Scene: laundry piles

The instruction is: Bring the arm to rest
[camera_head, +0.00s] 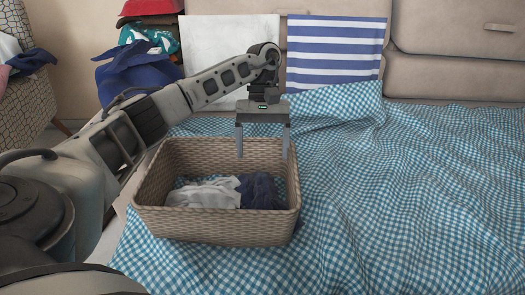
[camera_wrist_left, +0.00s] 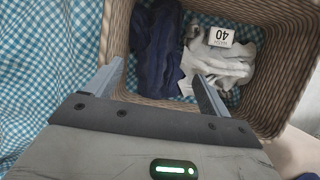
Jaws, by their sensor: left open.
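My left gripper (camera_head: 263,143) hangs above the far right part of a woven basket (camera_head: 215,225), pointing down with its fingers apart and nothing between them. A white-grey cloth (camera_head: 207,193) and a dark navy cloth (camera_head: 258,191) lie in the basket. In the left wrist view the open fingers (camera_wrist_left: 155,85) show over the basket's edge, with the navy cloth (camera_wrist_left: 157,45) and the pale cloth (camera_wrist_left: 225,62) beyond them. A white tag marked 40 (camera_wrist_left: 221,37) shows on the pale cloth. My right gripper is not in view.
A blue checked cloth (camera_head: 400,200) covers the surface under and around the basket, clear on the right. A white cloth (camera_head: 215,45) and a blue-striped cloth (camera_head: 335,50) hang at the back. A pile of clothes (camera_head: 135,75) stands at the back left beside a patterned chair (camera_head: 28,105).

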